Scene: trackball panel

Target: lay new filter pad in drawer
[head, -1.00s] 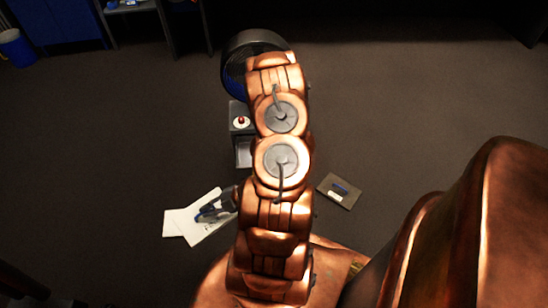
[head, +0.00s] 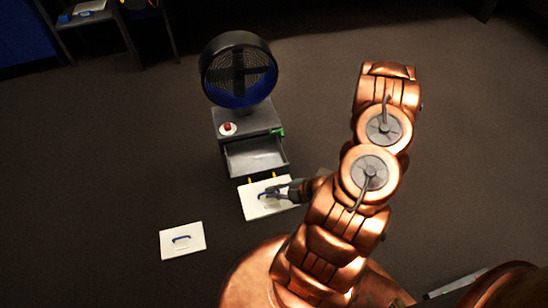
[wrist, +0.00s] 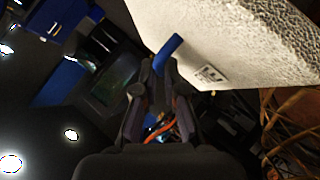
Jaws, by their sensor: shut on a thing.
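In the head view, a white filter pad (head: 255,209) with a blue handle (head: 266,194) is held in front of the drawer. My gripper (head: 279,190) is shut on the handle, coming from the right. In the wrist view, the jaws (wrist: 158,80) grip the blue handle (wrist: 168,50), and the pad's pale face (wrist: 215,40) is tilted at the upper right. The grey drawer (head: 262,172) is pulled out of the dark unit, and the part of its inside that shows is bare. The pad's height above the floor is hard to tell.
A second white pad (head: 193,246) with a blue handle lies on the floor at lower left. The dark unit (head: 250,118) carries a round fan (head: 238,70), a red button (head: 228,127) and a green piece (head: 277,132). Shelves stand at the far left. Floor left of the unit is clear.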

